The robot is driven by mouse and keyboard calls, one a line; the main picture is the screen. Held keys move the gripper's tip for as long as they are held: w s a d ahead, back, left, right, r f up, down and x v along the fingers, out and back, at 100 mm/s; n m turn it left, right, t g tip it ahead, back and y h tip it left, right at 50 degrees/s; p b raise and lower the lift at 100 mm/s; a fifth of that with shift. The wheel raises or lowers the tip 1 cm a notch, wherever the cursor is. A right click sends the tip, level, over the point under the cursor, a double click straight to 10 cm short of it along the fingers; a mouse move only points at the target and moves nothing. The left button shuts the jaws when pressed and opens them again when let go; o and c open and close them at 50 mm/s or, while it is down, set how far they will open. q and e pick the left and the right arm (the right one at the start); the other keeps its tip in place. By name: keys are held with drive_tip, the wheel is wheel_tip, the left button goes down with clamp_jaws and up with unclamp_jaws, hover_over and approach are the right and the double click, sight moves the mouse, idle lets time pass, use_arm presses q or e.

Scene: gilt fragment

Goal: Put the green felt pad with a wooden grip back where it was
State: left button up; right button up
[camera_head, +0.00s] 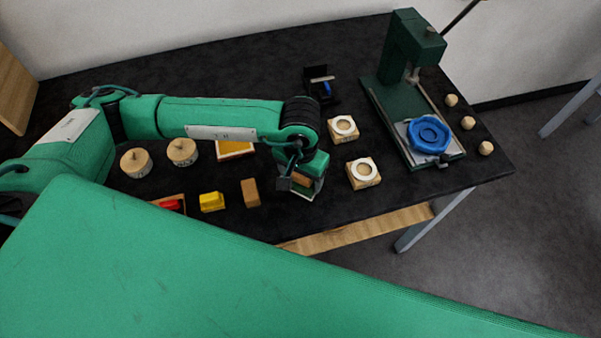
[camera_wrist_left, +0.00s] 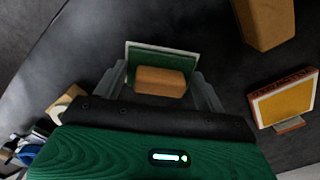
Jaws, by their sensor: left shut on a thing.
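The green felt pad (camera_wrist_left: 175,58) with a pale edge shows in the left wrist view, its brown wooden grip (camera_wrist_left: 160,82) on top. My left gripper (camera_wrist_left: 162,80) is shut on this grip, one finger at each end. In the head view the left gripper (camera_head: 301,182) is near the table's front edge, with a strip of the felt pad (camera_head: 303,194) showing under it. Most of the pad is hidden there by the gripper. I cannot tell whether the pad touches the table. My right gripper is not in view.
On the black table (camera_head: 240,222), a brown block (camera_head: 250,193) and a yellow block (camera_head: 211,202) stand left of the gripper. Wooden blocks with white rings (camera_head: 362,172) (camera_head: 343,128) are to its right. A green press (camera_head: 408,70) with a blue dish (camera_head: 429,135) stands farther right.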

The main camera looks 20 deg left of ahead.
use_arm(q)
drive_tip(key=shift+f+b, duration=0.2)
drive_tip(key=shift+b, duration=0.15)
drive_tip(key=o, duration=0.9)
drive_tip(key=shift+r, duration=0.1)
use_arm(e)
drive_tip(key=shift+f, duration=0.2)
use_arm(q)
drive_tip(key=shift+r+p, duration=0.15)
drive_tip(key=shift+p, duration=0.2)
wheel_tip(320, 180, up, 7)
drive_tip(key=shift+r+b, duration=0.2)
drive_tip(key=shift+b, duration=1.05)
drive_tip(key=shift+r+b, duration=0.35)
drive_tip(key=shift+r, duration=2)
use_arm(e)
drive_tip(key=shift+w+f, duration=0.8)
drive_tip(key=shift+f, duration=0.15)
